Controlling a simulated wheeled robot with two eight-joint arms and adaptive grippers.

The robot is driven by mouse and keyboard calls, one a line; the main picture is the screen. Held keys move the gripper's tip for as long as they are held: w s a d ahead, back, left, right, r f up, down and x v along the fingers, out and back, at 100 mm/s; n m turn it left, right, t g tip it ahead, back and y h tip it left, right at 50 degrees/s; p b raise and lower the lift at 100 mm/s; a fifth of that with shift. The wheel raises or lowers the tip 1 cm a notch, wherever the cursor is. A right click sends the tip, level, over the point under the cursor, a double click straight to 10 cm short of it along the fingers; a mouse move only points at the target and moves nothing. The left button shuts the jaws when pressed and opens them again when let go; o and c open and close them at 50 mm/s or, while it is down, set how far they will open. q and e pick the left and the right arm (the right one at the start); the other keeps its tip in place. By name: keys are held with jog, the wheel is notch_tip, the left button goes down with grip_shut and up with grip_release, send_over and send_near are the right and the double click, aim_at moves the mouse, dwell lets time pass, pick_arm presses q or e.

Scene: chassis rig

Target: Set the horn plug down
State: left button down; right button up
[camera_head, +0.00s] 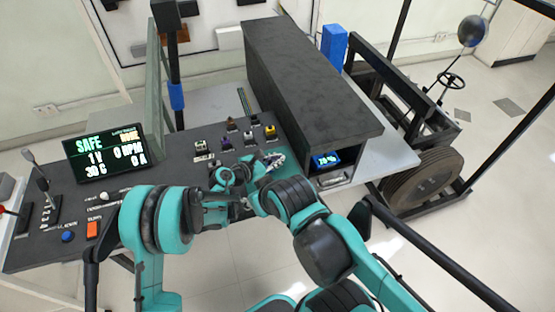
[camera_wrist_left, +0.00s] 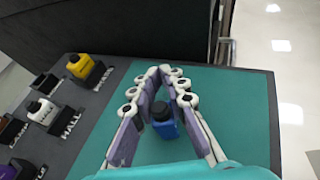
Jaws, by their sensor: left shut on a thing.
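My left gripper (camera_head: 273,162) is over the teal mat at the right end of the dark bench panel. In the left wrist view, the left gripper (camera_wrist_left: 166,92) has its pale fingers closed around a blue plug with a dark top (camera_wrist_left: 165,122), which I take to be the horn plug. The plug is upright over the teal mat (camera_wrist_left: 233,105); whether its base touches the mat is hard to tell. No label shows on it. In the head view the arms and fingers hide the plug. My right arm reaches in from the lower right; its fingertips are not clear.
Yellow (camera_wrist_left: 80,66) and white (camera_wrist_left: 43,110) plugs stand in labelled sockets left of the mat, with other dark sockets nearby. A long dark box (camera_head: 310,85) rises behind the mat. A lit display (camera_head: 104,153) stands at left. Part of the mat around the plug is bare.

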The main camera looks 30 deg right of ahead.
pick_arm(q)
jog(key=shift+f, duration=0.2)
jog(key=c, duration=1.5)
grip_release()
jog(key=shift+r, duration=0.1)
jog(key=shift+r, duration=0.25)
jog(key=p+v, duration=0.2)
jog(key=v, duration=1)
